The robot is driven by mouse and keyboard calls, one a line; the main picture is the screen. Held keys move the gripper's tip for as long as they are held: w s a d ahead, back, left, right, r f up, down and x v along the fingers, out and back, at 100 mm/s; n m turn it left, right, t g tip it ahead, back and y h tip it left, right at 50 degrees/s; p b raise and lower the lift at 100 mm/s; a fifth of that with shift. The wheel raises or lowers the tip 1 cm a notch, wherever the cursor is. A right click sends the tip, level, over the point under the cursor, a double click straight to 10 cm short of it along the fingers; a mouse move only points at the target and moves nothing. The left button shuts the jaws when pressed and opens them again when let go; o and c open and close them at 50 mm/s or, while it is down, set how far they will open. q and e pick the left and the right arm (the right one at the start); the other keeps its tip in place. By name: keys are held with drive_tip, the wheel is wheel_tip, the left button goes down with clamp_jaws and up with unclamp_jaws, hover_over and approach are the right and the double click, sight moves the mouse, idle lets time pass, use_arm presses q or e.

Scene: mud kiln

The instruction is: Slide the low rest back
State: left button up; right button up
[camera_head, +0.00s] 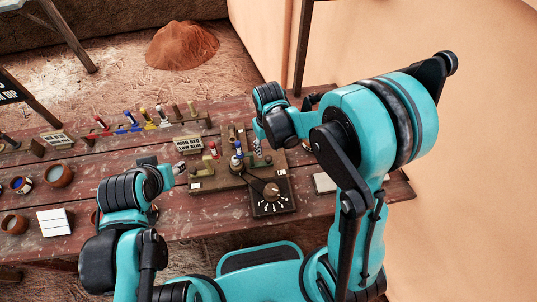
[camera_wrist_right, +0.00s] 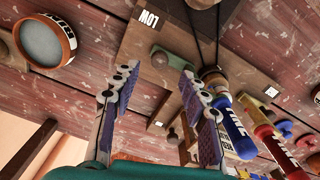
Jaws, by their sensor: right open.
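The low rest, a green block with a round wooden knob (camera_wrist_right: 161,58), sits on a wooden board (camera_wrist_right: 125,45) beside a white label reading LOW (camera_wrist_right: 150,18), in the right wrist view. My right gripper (camera_wrist_right: 158,82) is open and empty. Its two fingers frame the rest from above, apart from it as far as I can tell. In the head view, my right wrist hangs over the board's right side and largely hides its fingers. My left gripper (camera_head: 179,169) is near the board's left side; its jaws are too small to judge.
A blue tool (camera_wrist_right: 233,130) and a red tool (camera_wrist_right: 275,145) stand close to the right gripper. A dial block (camera_head: 271,197) is at the board's front. A sign (camera_head: 188,145) reads HIGH RED LOW BLUE. Jars (camera_head: 58,176) stand at the left; a jar (camera_wrist_right: 47,40) is near the rest.

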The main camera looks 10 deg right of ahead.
sight(269, 158)
wheel_tip(269, 158, down, 6)
drive_tip(key=shift+r+b, duration=0.15)
drive_tip(key=shift+b, duration=0.5)
clamp_jaws()
